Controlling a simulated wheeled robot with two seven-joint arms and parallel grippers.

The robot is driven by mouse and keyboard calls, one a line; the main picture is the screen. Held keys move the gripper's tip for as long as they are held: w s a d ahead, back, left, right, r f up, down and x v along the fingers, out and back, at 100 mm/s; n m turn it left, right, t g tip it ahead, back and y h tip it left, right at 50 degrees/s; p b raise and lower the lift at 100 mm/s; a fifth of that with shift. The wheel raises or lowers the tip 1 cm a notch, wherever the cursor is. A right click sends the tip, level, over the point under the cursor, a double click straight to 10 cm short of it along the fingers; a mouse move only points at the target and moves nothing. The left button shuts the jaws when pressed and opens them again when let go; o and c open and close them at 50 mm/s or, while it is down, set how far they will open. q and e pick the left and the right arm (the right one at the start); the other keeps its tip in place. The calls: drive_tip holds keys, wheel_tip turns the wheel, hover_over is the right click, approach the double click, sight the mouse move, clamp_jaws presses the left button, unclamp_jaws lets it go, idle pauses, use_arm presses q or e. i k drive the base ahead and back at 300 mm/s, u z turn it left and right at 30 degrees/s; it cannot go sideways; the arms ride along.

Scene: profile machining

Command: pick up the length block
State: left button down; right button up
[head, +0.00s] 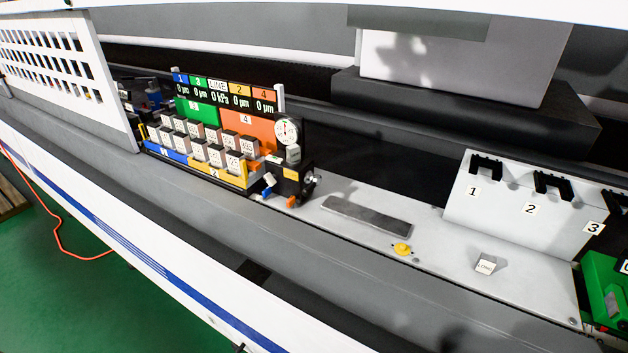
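A small pale grey block (485,262) sits alone on the light grey machine bed, right of centre. It has dark lettering on its front face, too small to read surely; it may be the length block. Several other small grey blocks (216,155) with markings stand in rows on a coloured rack left of centre. Neither of my grippers shows in the head view.
Bare bed surrounds the block.

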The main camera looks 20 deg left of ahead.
sight(293, 152)
drive_tip(key=z, duration=1.75)
drive_tip(key=k, duration=1.2)
drive_tip(key=u, duration=0.7)
